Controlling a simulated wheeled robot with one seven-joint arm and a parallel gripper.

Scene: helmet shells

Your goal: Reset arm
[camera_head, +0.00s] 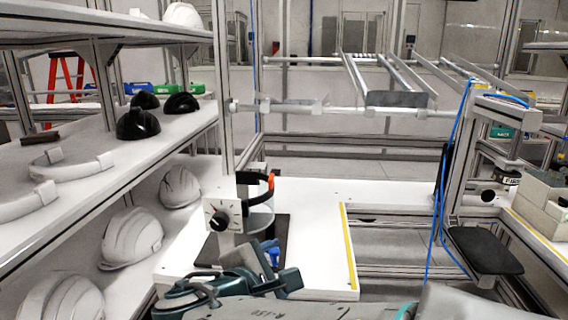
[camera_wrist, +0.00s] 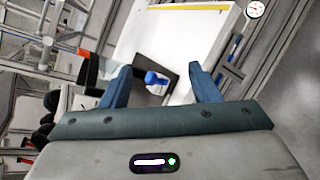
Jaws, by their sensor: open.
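My gripper (camera_wrist: 156,86) shows in the wrist view with its two blue fingers spread apart and nothing between them. In the head view my gripper (camera_head: 262,254) is at the lower middle, over the near part of the white worktable (camera_head: 320,212). Its fingertips are partly hidden there by its own body. A device with a dial (camera_head: 222,218) and an orange-black ring part (camera_head: 258,182) stands on the table just behind it. A small blue knob (camera_wrist: 152,78) of this device appears beyond the fingers in the wrist view; the fingers look apart from it.
Shelves at left hold white helmet shells (camera_head: 132,236), black shells (camera_head: 137,123) and white curved bands (camera_head: 72,165). An aluminium frame (camera_head: 330,108) rises behind the table. A black pad (camera_head: 484,250) and grey boxes (camera_head: 542,200) are at right. The table's right part is clear.

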